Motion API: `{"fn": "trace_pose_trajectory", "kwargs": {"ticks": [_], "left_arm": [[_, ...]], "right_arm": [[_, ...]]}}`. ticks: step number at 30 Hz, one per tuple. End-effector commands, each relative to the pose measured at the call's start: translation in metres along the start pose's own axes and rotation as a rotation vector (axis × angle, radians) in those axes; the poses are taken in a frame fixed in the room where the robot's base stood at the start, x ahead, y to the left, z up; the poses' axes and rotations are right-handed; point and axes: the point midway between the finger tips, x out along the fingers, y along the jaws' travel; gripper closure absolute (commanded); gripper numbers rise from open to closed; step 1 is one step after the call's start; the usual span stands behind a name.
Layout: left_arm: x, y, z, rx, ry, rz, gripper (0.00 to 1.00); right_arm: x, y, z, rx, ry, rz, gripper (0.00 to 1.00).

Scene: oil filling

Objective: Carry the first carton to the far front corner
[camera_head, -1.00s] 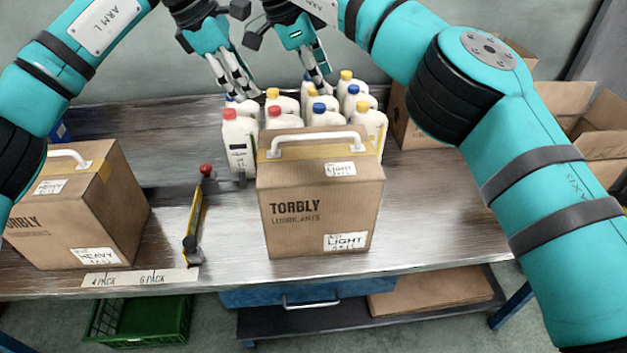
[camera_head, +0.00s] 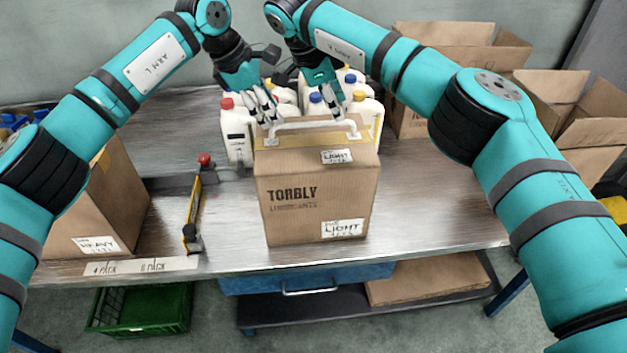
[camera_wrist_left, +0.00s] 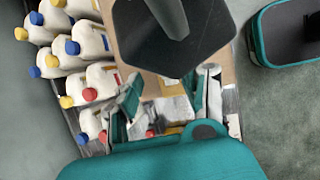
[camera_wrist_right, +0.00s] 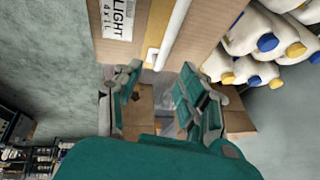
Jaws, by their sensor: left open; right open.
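The carton marked TORBLY and LIGHT (camera_head: 318,200) stands upright in the middle of the table, a white handle (camera_head: 315,128) along its top. The handle also shows in the right wrist view (camera_wrist_right: 174,35). My left gripper (camera_head: 268,121) is open at the left end of the handle. My right gripper (camera_head: 340,115) is open at the handle's right end. In the right wrist view its fingers (camera_wrist_right: 155,92) are apart with nothing seen between them. Whether any fingertip touches the handle is unclear. A second carton, marked HEAVY (camera_head: 108,195), stands at the left, partly behind my left arm.
Several white bottles with coloured caps (camera_head: 240,135) stand right behind the LIGHT carton. A yellow and black tool with a red knob (camera_head: 195,205) lies between the cartons. Open boxes (camera_head: 585,110) are at the right. Table space right of the LIGHT carton (camera_head: 430,215) is clear.

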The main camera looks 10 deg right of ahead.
Motion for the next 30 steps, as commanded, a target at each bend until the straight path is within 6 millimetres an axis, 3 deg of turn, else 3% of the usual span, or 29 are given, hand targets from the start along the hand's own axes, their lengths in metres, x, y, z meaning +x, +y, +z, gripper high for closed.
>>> {"fn": "trace_pose_trajectory", "kwargs": {"ticks": [3,9,15,24,30], "left_arm": [[0.025,-0.001,0.000,-0.001,0.000,-0.004,0.59],[0.053,-0.001,0.000,-0.001,0.001,-0.003,0.59],[0.065,0.000,0.000,-0.001,0.001,-0.001,0.59],[0.066,0.000,-0.001,-0.001,0.001,0.000,0.59],[0.066,0.000,0.000,-0.001,0.001,0.000,0.86]], "right_arm": [[0.024,0.001,0.000,0.000,0.000,0.003,0.59],[0.052,0.001,0.000,-0.001,0.000,0.002,0.59],[0.065,0.000,0.000,-0.001,-0.001,0.000,0.59],[0.066,0.000,0.000,-0.001,0.000,0.000,0.59],[0.065,0.000,0.000,-0.001,0.000,0.000,0.86]]}}
